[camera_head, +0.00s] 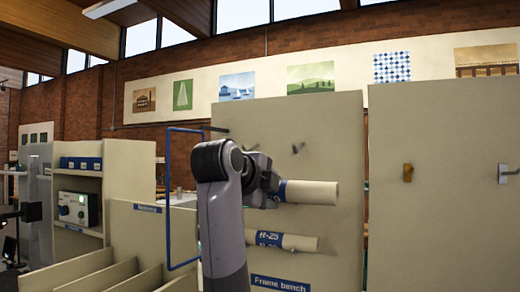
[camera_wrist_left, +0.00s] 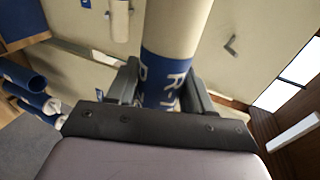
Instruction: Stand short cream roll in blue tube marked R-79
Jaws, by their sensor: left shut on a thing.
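My left gripper (camera_head: 272,190) is shut on a cream roll (camera_head: 312,193) with a blue band. In the head view the roll lies about level, its bare end pointing right, in front of the cream panel. In the left wrist view my left gripper (camera_wrist_left: 162,90) has a finger on each side of the roll's blue band (camera_wrist_left: 165,72), which shows white letters starting "R-7"; the rest is hidden. Blue tubes (camera_wrist_left: 22,76) stand at the left edge of the wrist view; I cannot read any marking on them. My right gripper is not in view.
A second cream roll marked R-25 (camera_head: 285,241) sits on the panel (camera_head: 340,150) just below the held one. A "Frame bench" sign (camera_head: 281,284) is under it. Cream dividers (camera_head: 130,275) stand at lower left, beside a blue frame (camera_head: 169,200).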

